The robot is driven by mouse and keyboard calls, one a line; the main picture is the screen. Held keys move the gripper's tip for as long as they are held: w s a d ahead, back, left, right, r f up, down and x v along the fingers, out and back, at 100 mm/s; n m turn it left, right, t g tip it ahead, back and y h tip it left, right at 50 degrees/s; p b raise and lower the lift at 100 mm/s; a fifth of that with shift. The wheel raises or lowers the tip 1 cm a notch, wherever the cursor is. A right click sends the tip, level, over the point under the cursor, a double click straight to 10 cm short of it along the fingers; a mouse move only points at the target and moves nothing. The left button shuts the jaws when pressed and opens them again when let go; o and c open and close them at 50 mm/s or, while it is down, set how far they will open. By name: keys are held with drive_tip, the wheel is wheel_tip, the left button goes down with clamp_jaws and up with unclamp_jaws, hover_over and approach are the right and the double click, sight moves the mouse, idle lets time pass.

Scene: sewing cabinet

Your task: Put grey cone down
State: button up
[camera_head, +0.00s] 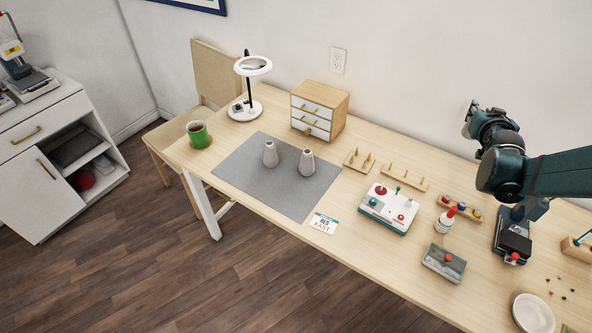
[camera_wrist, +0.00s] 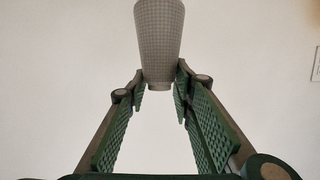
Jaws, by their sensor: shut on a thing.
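My gripper (camera_wrist: 160,85) is shut on a grey cone (camera_wrist: 160,40) with a fine grid texture. The fingertips hold it near its narrow end, and its wide end reaches the top edge of the wrist view. In the head view my gripper (camera_head: 472,112) is raised at the right, above the table and against the wall. The held cone is hard to make out there. Two other pale grey cones stand upright and apart on the grey mat, a left cone (camera_head: 270,155) and a right cone (camera_head: 307,164).
The grey mat (camera_head: 296,207) has bare room in front of the cones. Behind it are a lamp (camera_head: 243,112) and a small drawer box (camera_head: 318,108); a green mug (camera_head: 198,135) stands left.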

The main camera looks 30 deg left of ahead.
drive_tip(key=s+a+f+n+g+y, duration=0.25)
drive_tip(key=s+a, duration=0.25)
drive_tip(key=a, duration=0.5)
drive_tip(key=s+a+f+n+g+y, duration=0.1)
drive_tip(key=s+a+n+g+y, duration=0.2)
drive_tip(key=s+a, duration=0.45)
drive_tip(key=s+a+f+n+g+y, duration=0.1)
drive_tip(key=s+a+f+n+y, duration=0.2)
drive_tip(key=a, duration=0.8)
drive_tip(key=s+a+r+n+g, duration=0.3)
drive_tip(key=s+a, duration=0.3)
drive_tip(key=s, duration=0.3)
drive_tip(key=s+a+r+n+g+y+p, duration=0.1)
drive_tip(key=s+a+n+g, duration=0.3)
drive_tip(key=s, duration=0.4)
drive_tip(key=s+a+r+n+g+y, duration=0.1)
drive_tip(key=s+a+r+n+g, duration=0.2)
drive_tip(key=s+a, duration=0.5)
drive_tip(key=shift+s+a+r+n+g, duration=0.3)
drive_tip(key=shift+s+r+g, duration=0.55)
drive_tip(key=shift+g, duration=0.4)
drive_tip(key=shift+y, duration=0.25)
wheel_tip(320, 180, down, 10)
drive_tip(key=shift+f, duration=0.25)
drive_tip(key=shift+c, duration=0.2)
drive_tip(key=shift+f, duration=0.15)
